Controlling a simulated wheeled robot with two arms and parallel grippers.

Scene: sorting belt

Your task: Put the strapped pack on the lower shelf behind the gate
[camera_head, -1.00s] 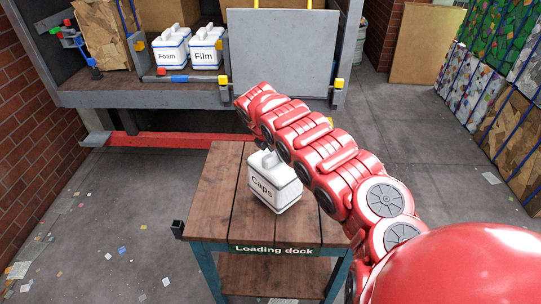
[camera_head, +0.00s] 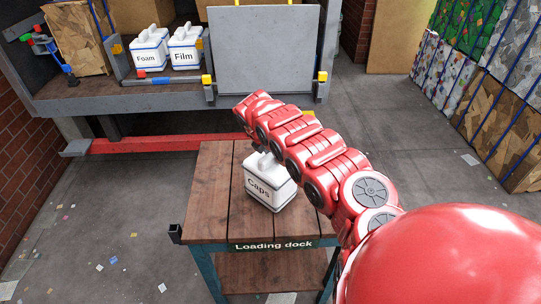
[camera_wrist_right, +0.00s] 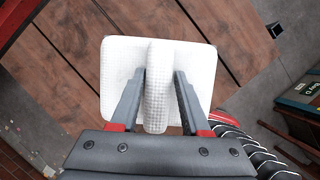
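A white pack marked Caps (camera_head: 268,192), with a raised top handle, stands upright on the Loading dock table (camera_head: 208,205). My right gripper (camera_wrist_right: 160,75) is over it, mostly hidden behind my red arm in the head view. In the right wrist view, its fingers lie on either side of the pack's white handle (camera_wrist_right: 158,100), very close to it; whether they press on it I cannot tell. The gate seems to be the upright grey panel (camera_head: 262,52) with yellow fittings, at the shelf's front. It hides the shelf (camera_head: 110,100) behind it. My left gripper is out of view.
Packs marked Foam (camera_head: 149,60) and Film (camera_head: 186,57) stand on the shelf, left of the panel. A red beam (camera_head: 150,144) lies below. Strapped bales (camera_head: 510,130) stand at right.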

